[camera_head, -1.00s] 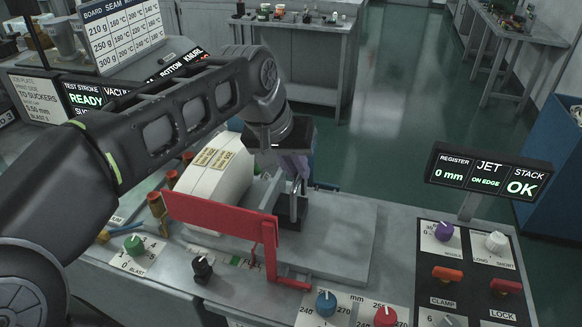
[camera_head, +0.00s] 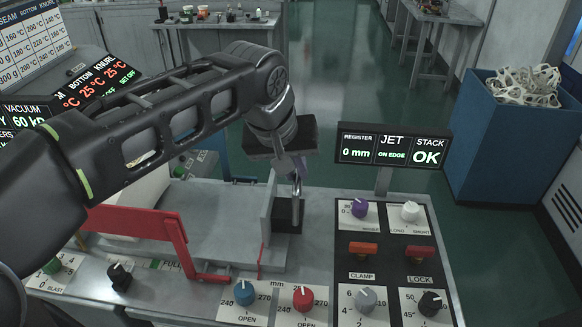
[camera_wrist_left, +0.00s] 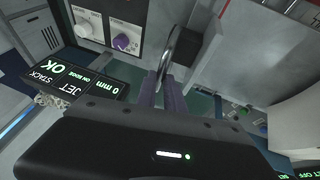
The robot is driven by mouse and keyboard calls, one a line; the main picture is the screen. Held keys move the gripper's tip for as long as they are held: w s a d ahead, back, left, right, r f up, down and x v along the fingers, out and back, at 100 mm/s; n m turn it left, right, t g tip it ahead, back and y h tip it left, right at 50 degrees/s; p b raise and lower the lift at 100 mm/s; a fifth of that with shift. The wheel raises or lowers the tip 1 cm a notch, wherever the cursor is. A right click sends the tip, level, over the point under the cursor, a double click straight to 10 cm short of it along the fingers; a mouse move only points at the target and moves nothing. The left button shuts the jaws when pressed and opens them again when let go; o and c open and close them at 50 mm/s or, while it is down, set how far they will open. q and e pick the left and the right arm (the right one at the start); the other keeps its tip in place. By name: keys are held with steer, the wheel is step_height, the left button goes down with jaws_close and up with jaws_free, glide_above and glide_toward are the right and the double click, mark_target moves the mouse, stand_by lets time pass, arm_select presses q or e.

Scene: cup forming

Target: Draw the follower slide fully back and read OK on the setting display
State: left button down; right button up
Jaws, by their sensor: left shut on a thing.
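The follower slide (camera_head: 267,217) is an upright grey plate with a black block (camera_head: 287,214) and a metal loop handle (camera_head: 297,190), near the right end of the grey bed (camera_head: 215,245). My left gripper (camera_head: 298,170) is shut on the handle from above; the purple fingers (camera_wrist_left: 165,95) meet the loop in the left wrist view. The setting display (camera_head: 393,147) reads REGISTER 0 mm, JET ON EDGE and STACK OK in green. It also shows upside down in the wrist view (camera_wrist_left: 82,82). My right gripper is out of view.
A red bracket (camera_head: 130,222) stands over the bed left of the slide. Right of the bed is a black panel (camera_head: 385,225) with knobs and the CLAMP and LOCK switches. More knobs line the front edge. A blue bin (camera_head: 500,140) stands behind at right.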

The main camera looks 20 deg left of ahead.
arm_select(q)
steer(key=shift+d, duration=0.25)
steer(key=c, duration=1.5)
jaws_free()
steer(key=shift+w+d, duration=0.1)
steer(key=shift+o, duration=0.2)
steer(key=v, duration=0.8)
steer(key=shift+f, duration=0.1)
